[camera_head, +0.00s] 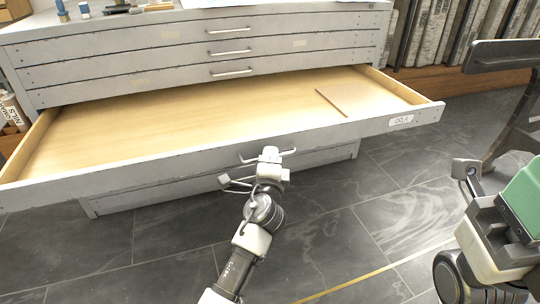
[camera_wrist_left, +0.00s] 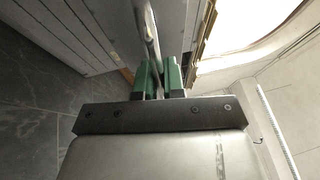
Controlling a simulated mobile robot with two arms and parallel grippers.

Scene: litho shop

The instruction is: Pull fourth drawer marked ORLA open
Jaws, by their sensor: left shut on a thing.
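The grey flat-file cabinet (camera_head: 130,62) stands ahead in the head view. Its fourth drawer from the top, with the label ORLA (camera_head: 401,120) at the right of its front, is pulled far out and shows its pale wooden inside (camera_head: 200,108). My left gripper (camera_head: 268,155) is at the drawer's bar handle (camera_head: 289,152), midway along the front. In the left wrist view its green fingers (camera_wrist_left: 158,76) are shut on the metal handle bar (camera_wrist_left: 148,32). My right gripper (camera_head: 522,200) is at the right edge, away from the drawer; its fingertips are cut off.
The drawers above are shut. Small items (camera_head: 84,9) sit on the cabinet top. A dark stand (camera_head: 515,120) is at the right. Grey tiled floor (camera_head: 340,230) lies open in front of the drawer.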

